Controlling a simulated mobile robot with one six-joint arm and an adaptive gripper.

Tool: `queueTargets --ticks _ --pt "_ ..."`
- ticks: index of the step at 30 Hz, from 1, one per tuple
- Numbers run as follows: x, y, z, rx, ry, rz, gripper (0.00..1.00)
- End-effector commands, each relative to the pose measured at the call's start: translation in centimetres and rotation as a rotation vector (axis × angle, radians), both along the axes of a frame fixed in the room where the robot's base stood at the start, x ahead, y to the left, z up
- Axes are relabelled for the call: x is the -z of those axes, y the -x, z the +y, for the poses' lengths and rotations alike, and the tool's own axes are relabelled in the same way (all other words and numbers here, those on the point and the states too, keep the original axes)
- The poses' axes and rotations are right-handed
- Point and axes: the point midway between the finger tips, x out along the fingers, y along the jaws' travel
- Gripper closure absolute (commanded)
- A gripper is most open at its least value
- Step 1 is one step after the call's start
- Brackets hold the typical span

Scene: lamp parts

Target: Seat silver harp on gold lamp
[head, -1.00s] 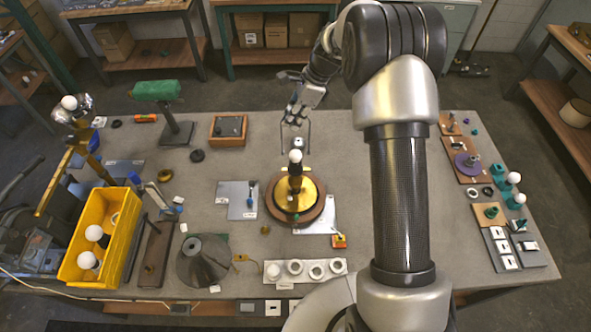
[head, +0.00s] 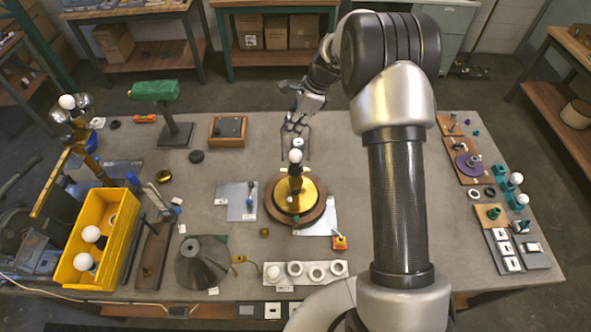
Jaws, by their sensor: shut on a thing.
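The gold lamp (head: 295,188) stands upright on a round wooden base (head: 322,208) in the middle of the bench, with a white bulb (head: 295,156) on top. My gripper (head: 298,124) is behind the lamp in the picture, above the bulb. It is shut on the silver harp (head: 310,142), a thin wire frame hanging below the fingers. The harp's two legs show left and right of the bulb's line, their lower ends near bulb height. I cannot tell whether the legs are around the bulb or behind it. The grip itself is small and hard to make out.
A yellow bin (head: 78,279) with white bulbs stands at the left. A dark cone shade (head: 203,262) and a white tray of rings (head: 304,283) are in front. A green-shaded lamp (head: 156,90) is behind left. Bare bench lies right of the lamp.

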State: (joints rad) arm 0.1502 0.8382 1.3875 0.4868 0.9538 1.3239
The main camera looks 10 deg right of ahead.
Motion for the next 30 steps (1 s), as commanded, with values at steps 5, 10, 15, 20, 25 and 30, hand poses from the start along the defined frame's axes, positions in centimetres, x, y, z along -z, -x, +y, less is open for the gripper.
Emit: queueTargets --ticks 5,10,15,20,25,30 --pt "1.3 0.0 0.0 0.000 0.000 0.001 1.00" --pt "2.3 0.0 0.0 0.000 0.000 0.000 1.00" --pt "3.1 0.0 0.0 0.000 0.000 0.001 1.00" --pt "3.2 0.0 0.0 0.000 0.000 0.000 1.00" --pt "3.2 0.0 0.0 0.000 0.000 0.000 1.00" --pt "3.3 0.0 0.0 0.000 0.000 0.000 1.00"
